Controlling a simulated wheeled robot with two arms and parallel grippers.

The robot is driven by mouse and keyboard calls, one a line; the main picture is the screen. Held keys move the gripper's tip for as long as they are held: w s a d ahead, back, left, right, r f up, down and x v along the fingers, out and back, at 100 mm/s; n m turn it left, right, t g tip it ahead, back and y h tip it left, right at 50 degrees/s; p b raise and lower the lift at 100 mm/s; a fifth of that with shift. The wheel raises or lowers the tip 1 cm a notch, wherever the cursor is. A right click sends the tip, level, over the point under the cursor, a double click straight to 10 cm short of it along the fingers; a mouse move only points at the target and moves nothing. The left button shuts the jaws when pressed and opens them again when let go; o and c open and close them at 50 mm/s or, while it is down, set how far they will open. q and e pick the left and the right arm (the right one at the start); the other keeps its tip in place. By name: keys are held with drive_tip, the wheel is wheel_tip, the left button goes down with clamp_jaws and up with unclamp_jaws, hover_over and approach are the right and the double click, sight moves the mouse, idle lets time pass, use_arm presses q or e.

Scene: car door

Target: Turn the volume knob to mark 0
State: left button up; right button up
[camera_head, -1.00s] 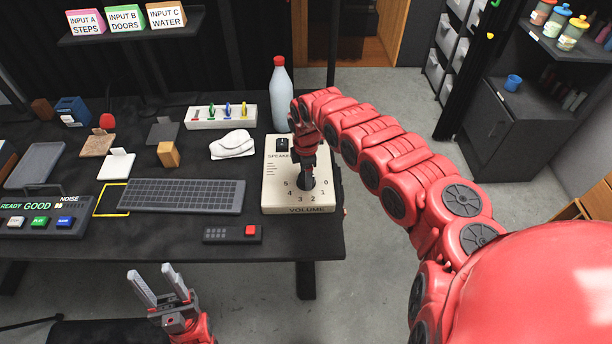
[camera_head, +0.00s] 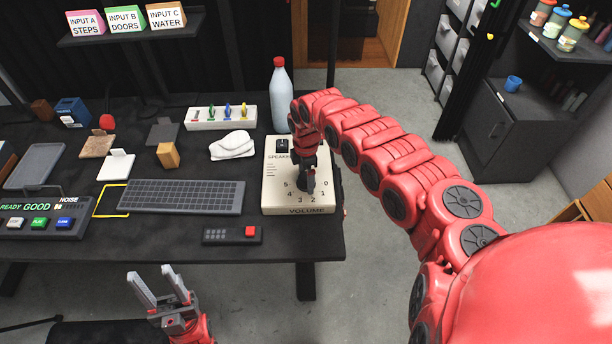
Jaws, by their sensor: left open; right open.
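The cream speaker box (camera_head: 275,197) stands at the right end of the desk, with "VOLUME" on its front and marks 0 to 5 on top. The dark volume knob (camera_head: 300,187) sits on the box, largely hidden by my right gripper. My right gripper (camera_head: 309,188) points down at the knob with its jaws open; whether the fingers touch it is unclear. The knob's pointer direction cannot be made out. My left gripper (camera_head: 157,287) is open and empty in front of the desk, below its edge.
A bottle with a red cap (camera_head: 281,95) stands behind the box. A keyboard (camera_head: 182,196), a dark remote (camera_head: 231,235) with a red button and a white mouse-like object (camera_head: 232,145) lie to its left. A noise panel (camera_head: 40,218) reads "READY GOOD".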

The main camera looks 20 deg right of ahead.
sight(306, 177)
wheel_tip(306, 177, up, 17)
drive_tip(key=b, duration=0.2)
drive_tip(key=shift+r+b, duration=0.2)
drive_tip(key=shift+b, duration=0.2)
